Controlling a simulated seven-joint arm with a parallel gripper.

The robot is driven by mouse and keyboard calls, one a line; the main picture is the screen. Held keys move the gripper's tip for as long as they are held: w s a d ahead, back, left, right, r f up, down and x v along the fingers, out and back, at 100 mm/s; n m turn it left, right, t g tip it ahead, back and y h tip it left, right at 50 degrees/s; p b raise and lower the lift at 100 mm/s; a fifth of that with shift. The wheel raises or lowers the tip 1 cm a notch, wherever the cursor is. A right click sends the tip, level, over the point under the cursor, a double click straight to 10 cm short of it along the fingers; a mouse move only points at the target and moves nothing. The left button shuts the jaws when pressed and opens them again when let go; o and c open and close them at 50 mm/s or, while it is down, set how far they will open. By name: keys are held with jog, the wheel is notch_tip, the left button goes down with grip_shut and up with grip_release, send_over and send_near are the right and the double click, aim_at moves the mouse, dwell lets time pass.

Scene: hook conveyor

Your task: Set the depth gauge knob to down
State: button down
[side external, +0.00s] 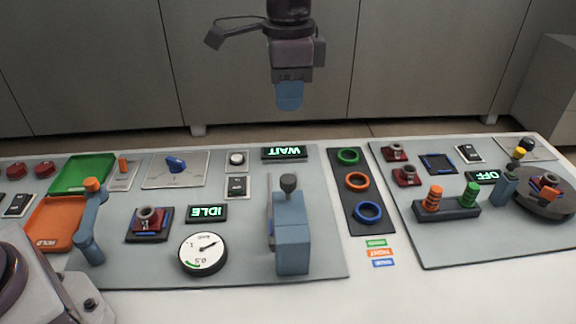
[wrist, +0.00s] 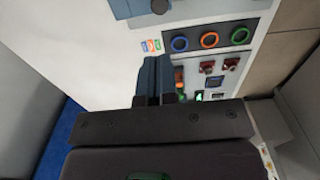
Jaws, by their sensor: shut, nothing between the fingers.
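My gripper (side external: 289,97) hangs high above the back of the panel, shut and empty; its closed fingers (wrist: 152,78) also show in the wrist view. No part is legibly labelled as the depth gauge knob. A blue pointer knob (side external: 175,164) sits on a white plate at the back left. A round white dial (side external: 203,253) with a black needle lies at the front middle, its needle toward the upper right. A blue block (side external: 291,236) with a dark round knob (side external: 289,183) on top stands right of the dial. My gripper touches none of them.
Left are a green tray (side external: 84,173), an orange tray (side external: 55,224) and a blue lever (side external: 91,222). A dark strip with three coloured rings (side external: 357,181) lies right of the block. A peg rack (side external: 447,208) and turntable (side external: 545,203) stand right. Displays read WAIT, IDLE and OFF.

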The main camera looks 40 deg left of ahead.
aim_at(288, 178)
notch_tip(288, 178, down, 14)
dwell(0.5)
jog(key=shift+f, duration=1.35)
notch_tip(288, 178, up, 14)
jog(key=r, duration=0.1)
jog(key=s+a+r+n+t, duration=0.2)
jog(key=s+a, duration=0.3)
jog(key=s, duration=0.3)
jog(key=s+a+r+n+t, duration=0.1)
jog(key=s+a+n, duration=0.3)
jog(key=s, duration=0.5)
jog(key=s+a+r+n+t, duration=0.2)
jog(key=s+a, duration=0.4)
jog(key=s, duration=0.3)
notch_tip(288, 178, up, 2)
jog(key=shift+r+n+t, duration=0.1)
jog(key=shift+n+t, duration=0.2)
jog(key=shift+n, duration=0.2)
